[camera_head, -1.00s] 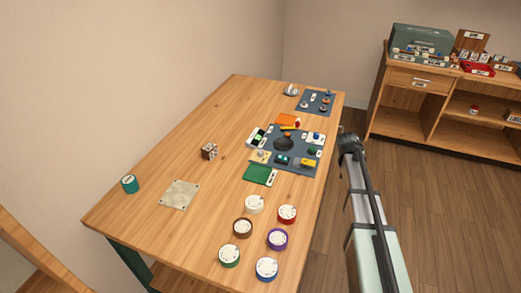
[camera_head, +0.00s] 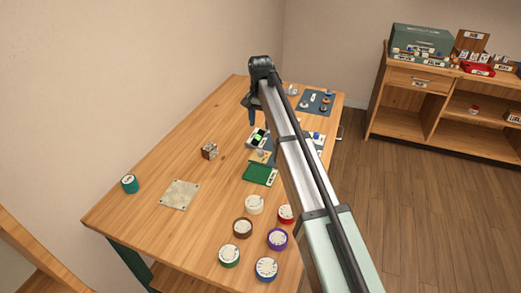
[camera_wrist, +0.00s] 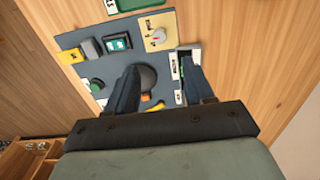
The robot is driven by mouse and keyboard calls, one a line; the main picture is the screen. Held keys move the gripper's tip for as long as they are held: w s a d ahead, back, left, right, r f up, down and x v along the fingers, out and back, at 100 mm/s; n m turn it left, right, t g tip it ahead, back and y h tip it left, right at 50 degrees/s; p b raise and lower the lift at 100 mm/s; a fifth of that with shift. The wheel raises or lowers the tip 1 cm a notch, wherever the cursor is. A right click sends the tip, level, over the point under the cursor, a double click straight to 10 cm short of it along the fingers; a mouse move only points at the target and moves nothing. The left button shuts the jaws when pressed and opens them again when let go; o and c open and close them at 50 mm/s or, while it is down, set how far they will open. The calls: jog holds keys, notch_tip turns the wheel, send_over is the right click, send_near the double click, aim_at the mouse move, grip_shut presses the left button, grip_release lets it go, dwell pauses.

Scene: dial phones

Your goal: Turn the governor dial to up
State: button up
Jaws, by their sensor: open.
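A cream plate carrying a small pale dial knob (camera_wrist: 159,36) lies at an edge of the dark blue-grey board (camera_wrist: 72,39) in the wrist view. This may be the governor dial, but its lettering is too small to read. The same plate (camera_head: 260,157) shows beside my arm in the head view. My gripper (camera_wrist: 158,66) is open and empty above the board, its two fingers apart. One finger is over a dark round disc (camera_wrist: 148,76) and the other beside a black-and-white module (camera_wrist: 182,57). In the head view my arm hides much of the board.
The board also holds a yellow block (camera_wrist: 70,56), a green button (camera_wrist: 97,86) and a dark green switch (camera_wrist: 117,43). A green plate (camera_head: 259,175) lies beside it. Several round dials, including a purple one (camera_head: 277,239), stand at the table's near end.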

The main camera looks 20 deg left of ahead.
aim_at(261, 151)
notch_tip(261, 151, down, 14)
jog(key=shift+r, duration=0.25)
dwell(0.3)
grip_shut()
dwell(0.4)
